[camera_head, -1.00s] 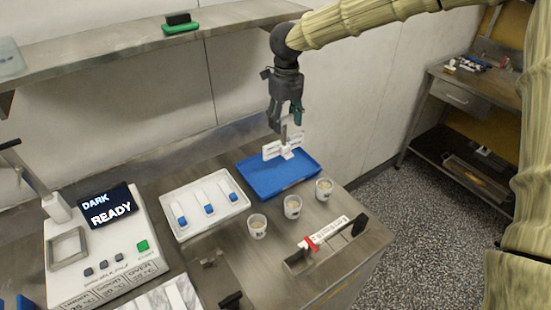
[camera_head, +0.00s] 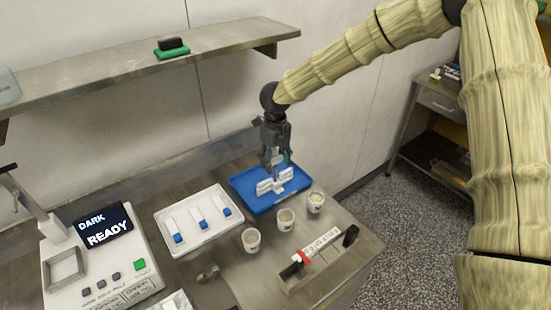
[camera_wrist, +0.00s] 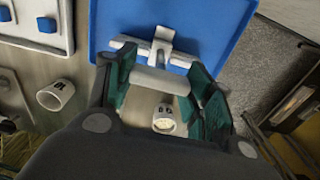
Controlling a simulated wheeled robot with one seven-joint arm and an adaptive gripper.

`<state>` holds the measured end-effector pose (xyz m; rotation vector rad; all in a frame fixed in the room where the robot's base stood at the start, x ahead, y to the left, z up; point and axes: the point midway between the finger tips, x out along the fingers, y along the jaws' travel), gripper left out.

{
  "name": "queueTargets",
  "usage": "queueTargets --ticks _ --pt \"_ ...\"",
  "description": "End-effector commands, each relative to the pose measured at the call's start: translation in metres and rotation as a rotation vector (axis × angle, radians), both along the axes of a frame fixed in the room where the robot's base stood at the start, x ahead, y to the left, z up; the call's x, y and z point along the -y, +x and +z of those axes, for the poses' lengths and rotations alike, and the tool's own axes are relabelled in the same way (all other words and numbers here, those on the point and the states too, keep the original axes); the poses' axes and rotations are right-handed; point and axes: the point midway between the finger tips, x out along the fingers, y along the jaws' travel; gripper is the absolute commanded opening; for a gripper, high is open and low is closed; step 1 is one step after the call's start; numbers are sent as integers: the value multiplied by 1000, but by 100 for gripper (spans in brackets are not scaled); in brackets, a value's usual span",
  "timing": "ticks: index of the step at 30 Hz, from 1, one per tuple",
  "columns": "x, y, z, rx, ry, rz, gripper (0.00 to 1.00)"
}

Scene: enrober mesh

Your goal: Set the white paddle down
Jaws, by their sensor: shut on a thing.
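The white paddle (camera_head: 276,182) is at the blue tray (camera_head: 247,199), low over its middle or touching it; I cannot tell which. My gripper (camera_head: 272,160) points down above the tray and is shut on the paddle's upper part. In the wrist view the white paddle (camera_wrist: 158,62) lies between the green-padded fingers of my gripper (camera_wrist: 160,85), with its crosspieces over the blue tray (camera_wrist: 215,20). The fingers and wrist hide part of the paddle.
A white tray (camera_head: 190,246) with several blue-ended white pieces is left of the blue tray. Cups (camera_head: 286,219) stand in front of it. A slider device (camera_head: 315,262) lies near the right edge. A machine (camera_head: 95,265) reading "DARK READY" is at left. A steel shelf (camera_head: 100,88) hangs above.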

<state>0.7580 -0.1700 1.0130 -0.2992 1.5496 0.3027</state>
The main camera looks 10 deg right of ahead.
Motion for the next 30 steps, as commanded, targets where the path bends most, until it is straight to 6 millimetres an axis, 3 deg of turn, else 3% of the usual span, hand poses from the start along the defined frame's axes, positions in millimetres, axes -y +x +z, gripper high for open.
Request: queueTargets --ticks 9,10,13,24,30 --pt "0 0 -3 0 0 -1 11" --pt "0 0 -3 0 0 -1 54" --pt "0 0 -3 0 0 -1 72" --pt "0 0 -1 0 0 -1 74" --pt "1 1 15 2 1 -2 74"
